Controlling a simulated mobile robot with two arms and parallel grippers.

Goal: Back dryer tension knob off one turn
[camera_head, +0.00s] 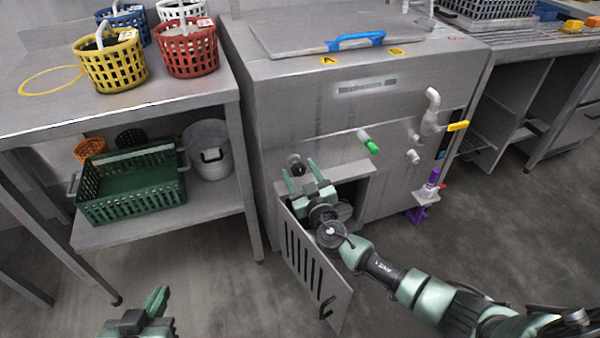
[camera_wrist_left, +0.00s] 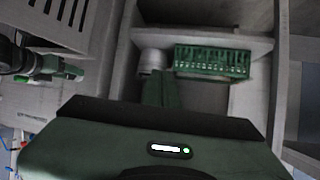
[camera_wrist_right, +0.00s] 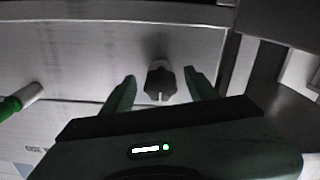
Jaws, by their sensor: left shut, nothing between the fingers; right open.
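The dark ridged tension knob (camera_wrist_right: 160,82) sits on the grey machine's front panel, with a pale pointer mark on it. In the head view the knob (camera_head: 296,163) is above and left of the open compartment. My right gripper (camera_head: 301,172) is open at the knob. In the right wrist view its fingers (camera_wrist_right: 160,77) stand on either side of the knob, with gaps visible on both sides. My left gripper (camera_head: 157,300) is shut and empty, low at the left, away from the machine. Its closed fingers show in the left wrist view (camera_wrist_left: 160,90).
A slotted door (camera_head: 312,272) hangs open below my right gripper. A green-tipped handle (camera_head: 371,146) sticks out to the right of the knob. A shelf table at left holds baskets (camera_head: 110,62) and a green crate (camera_head: 132,185).

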